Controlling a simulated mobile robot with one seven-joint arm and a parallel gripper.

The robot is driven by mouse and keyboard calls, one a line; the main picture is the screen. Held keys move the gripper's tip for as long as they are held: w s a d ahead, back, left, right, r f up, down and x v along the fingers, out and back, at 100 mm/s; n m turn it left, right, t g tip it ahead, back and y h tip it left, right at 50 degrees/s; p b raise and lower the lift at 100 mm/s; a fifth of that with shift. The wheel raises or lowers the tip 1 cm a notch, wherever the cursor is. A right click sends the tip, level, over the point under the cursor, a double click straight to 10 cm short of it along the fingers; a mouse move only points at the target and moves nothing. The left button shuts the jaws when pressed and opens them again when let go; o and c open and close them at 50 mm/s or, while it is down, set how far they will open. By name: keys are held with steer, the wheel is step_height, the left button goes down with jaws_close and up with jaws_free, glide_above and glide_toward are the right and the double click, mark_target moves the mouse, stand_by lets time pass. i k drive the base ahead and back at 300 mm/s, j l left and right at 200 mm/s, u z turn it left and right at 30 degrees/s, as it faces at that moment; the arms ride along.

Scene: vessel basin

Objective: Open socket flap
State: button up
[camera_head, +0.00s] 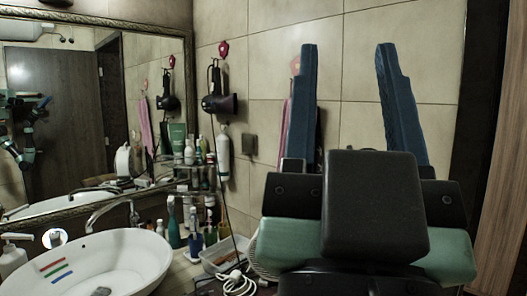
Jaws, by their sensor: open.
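A small dark square plate (249,144), which looks like the socket with its flap, is on the tiled wall left of my gripper. Its flap looks flat against the wall, but it is too small to tell for sure. My gripper (347,52) is large in the foreground on the right. Its two blue fingers point up and stand wide apart, with only bare wall seen between them. The gripper is empty. The left finger is to the right of the socket plate in the picture and does not cover it.
A hair dryer (220,103) hangs on the wall left of the socket, its cable running down. A white basin (95,262) is at lower left. Bottles, cups and a tray (222,254) crowd the counter. A framed mirror (75,110) covers the left wall. A wooden door (507,200) is at far right.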

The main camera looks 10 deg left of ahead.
mark_target(248, 143)
steer(key=u, duration=0.4)
steer(key=i+j+u, duration=0.1)
steer(key=i, duration=0.55)
steer(key=i+j, duration=0.25)
steer(key=i, duration=0.45)
steer(key=i+j+u, duration=0.15)
steer(key=i, duration=0.5)
